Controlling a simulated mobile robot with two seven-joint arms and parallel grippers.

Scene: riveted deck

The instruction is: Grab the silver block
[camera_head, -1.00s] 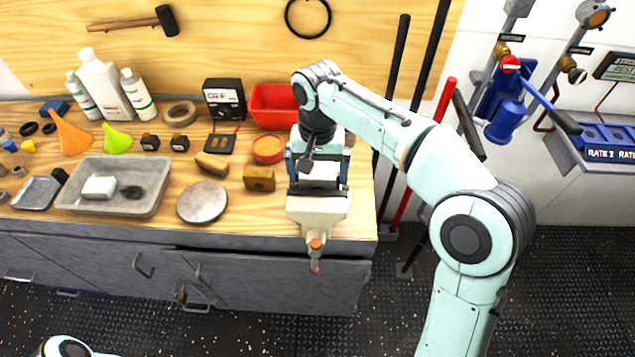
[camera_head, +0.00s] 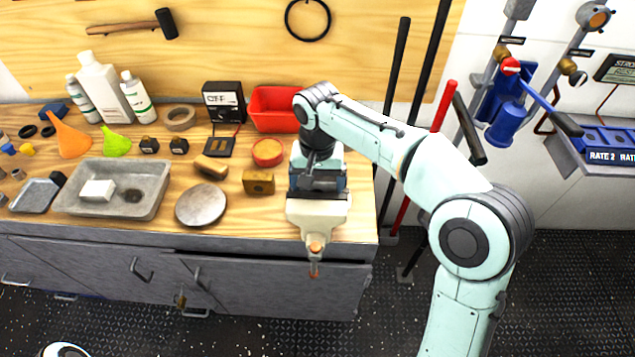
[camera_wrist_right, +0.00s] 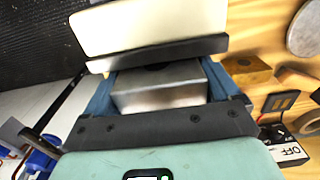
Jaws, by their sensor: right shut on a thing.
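The silver block (camera_wrist_right: 160,86) shows in the wrist view as a smooth metallic box between the two blue fingers of my right gripper (camera_wrist_right: 165,90). The fingers are shut on its two sides. In the head view my right gripper (camera_head: 318,183) points down at the bench's right end, just behind the cream vise (camera_head: 317,208), and the block is mostly hidden there. In the wrist view the vise's dark jaw (camera_wrist_right: 155,52) lies right beside the block; I cannot tell whether they touch. My left gripper is out of view.
Left of the vise are a brass block (camera_head: 258,182), a round grey disc (camera_head: 201,204) and a red-rimmed tin (camera_head: 267,152). A red bin (camera_head: 273,108) stands behind. A grey tray (camera_head: 148,203) holds a white block. Long-handled tools lean against the wall at right.

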